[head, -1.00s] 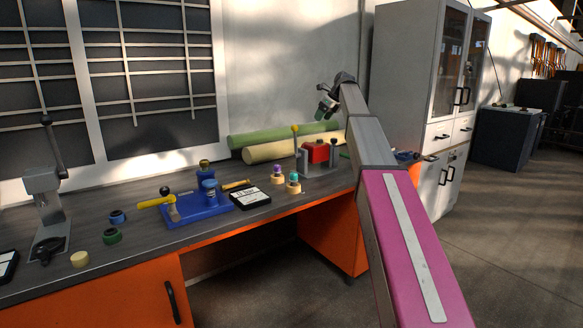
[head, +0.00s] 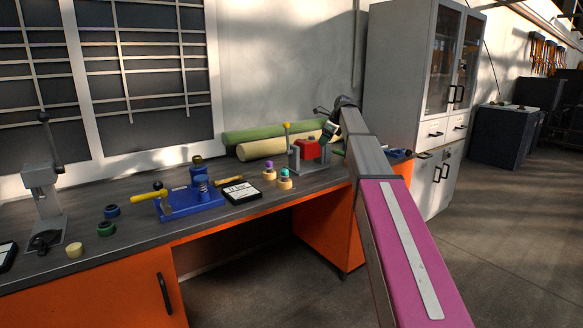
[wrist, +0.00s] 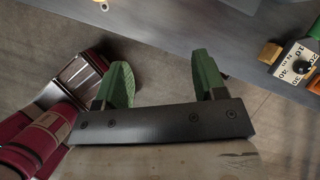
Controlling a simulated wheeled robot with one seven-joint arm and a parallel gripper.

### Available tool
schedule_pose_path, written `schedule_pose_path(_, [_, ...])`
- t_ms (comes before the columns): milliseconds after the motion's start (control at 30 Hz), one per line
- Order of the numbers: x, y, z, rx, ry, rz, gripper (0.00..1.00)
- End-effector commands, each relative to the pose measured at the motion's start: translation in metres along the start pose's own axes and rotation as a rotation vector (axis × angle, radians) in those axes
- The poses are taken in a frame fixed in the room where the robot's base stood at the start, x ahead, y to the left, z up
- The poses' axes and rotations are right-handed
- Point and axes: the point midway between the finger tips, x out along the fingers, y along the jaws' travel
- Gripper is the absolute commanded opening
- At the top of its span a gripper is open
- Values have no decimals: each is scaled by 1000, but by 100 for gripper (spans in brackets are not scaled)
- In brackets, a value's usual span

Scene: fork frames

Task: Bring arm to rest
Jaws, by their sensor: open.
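My arm (head: 412,245) reaches forward from the lower right in the head view. My gripper (head: 328,131) is at its far end, small and partly hidden by the arm, near the red-topped fixture at the right end of the bench. In the wrist view my gripper (wrist: 162,66) has two green fingers spread wide apart. Nothing is between them but grey floor and the edge of the bench (wrist: 170,25). The gripper is open and empty.
The workbench (head: 130,245) carries a blue fixture (head: 190,203), a red-topped fixture (head: 308,152), a black-and-white box (head: 241,192), small rings and a lever press (head: 43,190). A grey cabinet (head: 395,75) stands behind the arm. Open floor (head: 500,230) lies right.

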Motion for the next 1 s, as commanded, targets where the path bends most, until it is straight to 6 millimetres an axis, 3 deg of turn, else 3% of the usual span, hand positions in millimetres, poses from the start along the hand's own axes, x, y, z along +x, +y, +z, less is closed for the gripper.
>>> schedule_pose_path(267, [84,68,-80,-329,83,26,64])
schedule_pose_path(400, [130,112,-129,-559,134,59,64])
schedule_pose_path(600, [181,180,-197,-893,196,131,64])
schedule_pose_path(800, [218,254,-261,-1234,238,230,64])
schedule_pose_path(1000, [241,328,-319,-1576,254,354,64])
